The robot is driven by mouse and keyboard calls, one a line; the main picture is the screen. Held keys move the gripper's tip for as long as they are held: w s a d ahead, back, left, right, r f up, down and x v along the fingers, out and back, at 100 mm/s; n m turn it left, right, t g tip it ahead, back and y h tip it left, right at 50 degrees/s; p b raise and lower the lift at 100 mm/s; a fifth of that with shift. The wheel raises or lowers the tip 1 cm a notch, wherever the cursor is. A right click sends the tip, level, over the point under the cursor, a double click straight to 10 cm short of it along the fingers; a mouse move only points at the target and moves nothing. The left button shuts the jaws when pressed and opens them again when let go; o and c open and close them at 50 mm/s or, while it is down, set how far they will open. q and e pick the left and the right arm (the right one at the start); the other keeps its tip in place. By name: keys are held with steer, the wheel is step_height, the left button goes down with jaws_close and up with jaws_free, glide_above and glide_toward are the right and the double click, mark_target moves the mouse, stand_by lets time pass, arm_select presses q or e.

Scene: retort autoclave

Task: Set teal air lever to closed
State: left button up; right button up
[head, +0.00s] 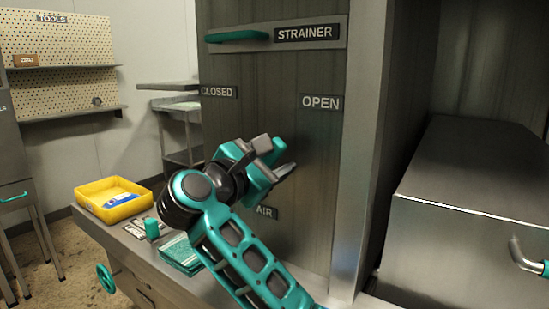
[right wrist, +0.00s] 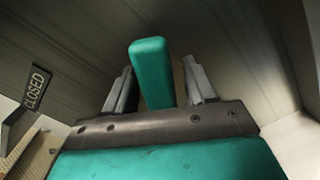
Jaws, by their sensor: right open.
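The teal air lever (right wrist: 152,75) shows in the right wrist view as a teal bar standing between the two grey fingers of my right gripper (right wrist: 160,85). The fingers are apart, one on each side of it, with a visible gap at the right finger. In the head view my right gripper (head: 274,157) is in front of the panel, below and between the CLOSED label (head: 218,91) and the OPEN label (head: 321,102), and it hides most of the lever there. The AIR label (head: 266,212) is below the gripper. My left gripper is out of view.
A STRAINER plate (head: 306,33) with a teal handle (head: 237,36) is above on the panel. On the bench at left are a yellow tray (head: 112,199), a small teal block (head: 152,228) and a folded teal cloth (head: 180,254). A steel box (head: 460,200) stands at right.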

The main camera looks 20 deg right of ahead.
steer(key=shift+c, duration=1.4)
jaws_close()
